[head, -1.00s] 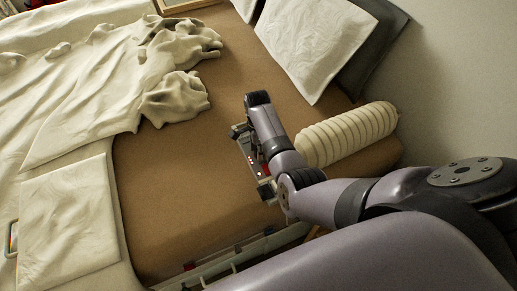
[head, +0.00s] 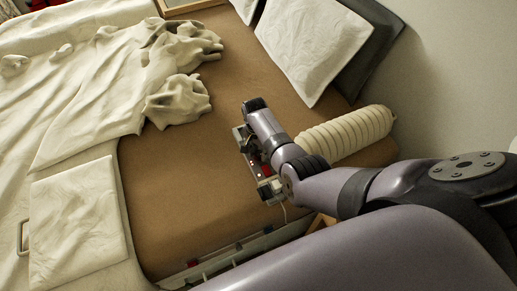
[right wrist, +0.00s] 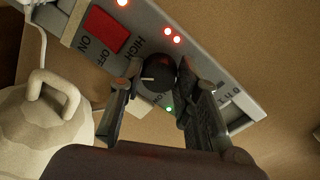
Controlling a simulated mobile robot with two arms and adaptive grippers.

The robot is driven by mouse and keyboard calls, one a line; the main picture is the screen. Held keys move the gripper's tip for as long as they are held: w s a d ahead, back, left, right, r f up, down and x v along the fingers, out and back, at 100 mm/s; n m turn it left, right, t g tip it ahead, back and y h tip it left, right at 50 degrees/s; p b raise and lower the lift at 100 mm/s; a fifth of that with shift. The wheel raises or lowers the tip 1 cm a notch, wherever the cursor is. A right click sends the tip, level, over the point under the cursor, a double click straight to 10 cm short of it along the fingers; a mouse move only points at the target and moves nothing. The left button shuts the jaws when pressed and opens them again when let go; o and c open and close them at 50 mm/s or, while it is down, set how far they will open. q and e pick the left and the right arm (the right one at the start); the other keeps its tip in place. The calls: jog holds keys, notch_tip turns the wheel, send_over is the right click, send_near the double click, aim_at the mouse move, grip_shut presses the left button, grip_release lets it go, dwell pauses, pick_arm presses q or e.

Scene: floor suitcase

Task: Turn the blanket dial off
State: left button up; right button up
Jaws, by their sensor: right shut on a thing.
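The blanket control box (right wrist: 225,65) is a grey panel, seen close in the right wrist view. It carries a round black dial (right wrist: 157,72) with a pale pointer mark, a red ON/OFF switch (right wrist: 107,31), lit red lights and a green light. The word HIGH is printed beside the dial. My right gripper (right wrist: 160,85) is shut on the dial, with one finger on each side. In the head view the box (head: 268,186) is above the tan mattress, partly hidden by my right arm. My left gripper is in neither view.
The tan mattress (head: 190,190) is bare around the box. A ribbed cream bolster (head: 350,133) lies right of my gripper, with a white pillow (head: 310,45) above. A rumpled cream blanket (head: 90,90) covers the left side. A cream object with a loop handle (right wrist: 45,120) is at left in the wrist view.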

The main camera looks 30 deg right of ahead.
jog(key=n+p, duration=0.1)
jog(key=n, duration=0.2)
jog(key=shift+r+n, duration=0.1)
jog(key=shift+n, duration=0.3)
jog(key=n+p, duration=0.1)
jog(key=n, duration=0.2)
jog(key=shift+s+n, duration=0.1)
jog(key=shift+n, duration=0.2)
jog(key=n+p, duration=0.1)
jog(key=n, duration=0.2)
jog(key=shift+n, duration=0.3)
jog(key=n+p, duration=0.1)
jog(key=n, duration=0.2)
jog(key=shift+n+t, duration=0.3)
jog(key=n, duration=0.3)
jog(key=shift+n+p, duration=0.3)
jog(key=n, duration=0.3)
jog(key=shift+s+d+n, duration=0.1)
jog(key=shift+n, duration=0.3)
jog(key=n, duration=0.6)
jog(key=shift+t, duration=0.3)
jog(key=shift+n, duration=0.3)
